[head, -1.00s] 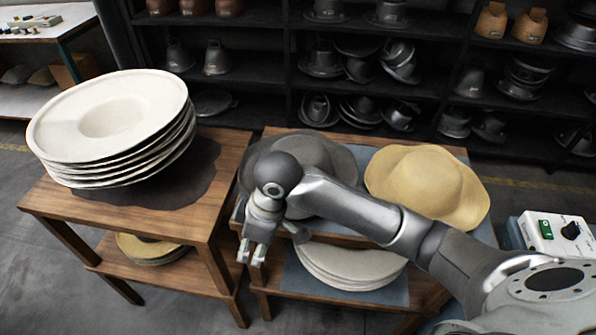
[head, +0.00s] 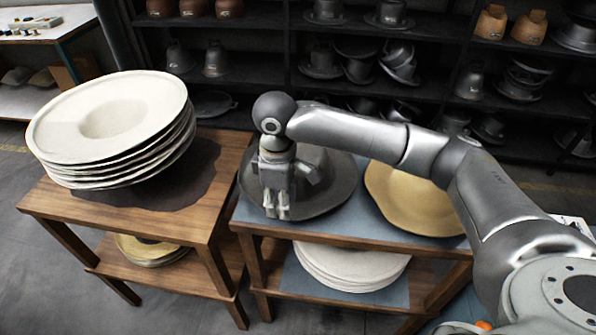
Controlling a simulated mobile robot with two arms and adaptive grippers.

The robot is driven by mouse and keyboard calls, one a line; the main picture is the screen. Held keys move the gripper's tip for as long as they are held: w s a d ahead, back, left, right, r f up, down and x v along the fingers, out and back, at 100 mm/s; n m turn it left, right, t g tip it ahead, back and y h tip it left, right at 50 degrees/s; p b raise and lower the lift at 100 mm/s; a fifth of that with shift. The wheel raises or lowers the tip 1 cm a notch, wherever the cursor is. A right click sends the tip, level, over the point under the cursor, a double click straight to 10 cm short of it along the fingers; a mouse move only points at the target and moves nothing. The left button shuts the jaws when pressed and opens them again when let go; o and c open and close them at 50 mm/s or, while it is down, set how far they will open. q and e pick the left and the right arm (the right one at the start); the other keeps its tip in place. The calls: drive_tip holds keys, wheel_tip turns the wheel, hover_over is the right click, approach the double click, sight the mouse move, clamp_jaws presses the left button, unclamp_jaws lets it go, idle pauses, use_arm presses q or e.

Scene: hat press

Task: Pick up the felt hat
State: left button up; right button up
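A dark grey felt hat (head: 335,185) lies on the upper shelf of the middle wooden stand. A yellow-tan hat (head: 415,205) lies to its right, partly hidden by my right arm. My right gripper (head: 291,195) points down in front of the grey hat's left part, hiding some of it. Its fingers look spread and hold nothing; I cannot tell whether they touch the hat. A stack of several cream-white hats (head: 60,135) sits on the left wooden table. My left gripper is out of view.
The left wooden table (head: 232,160) and the middle stand (head: 345,238) stand close together. White hats (head: 350,268) lie on the stand's lower shelf, yellowish ones (head: 150,250) under the left table. Dark shelves (head: 270,90) with metal forms fill the back.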

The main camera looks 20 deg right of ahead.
drive_tip(key=shift+d+f, duration=0.15)
drive_tip(key=shift+f, duration=2.65)
drive_tip(key=shift+c, duration=0.4)
clamp_jaws()
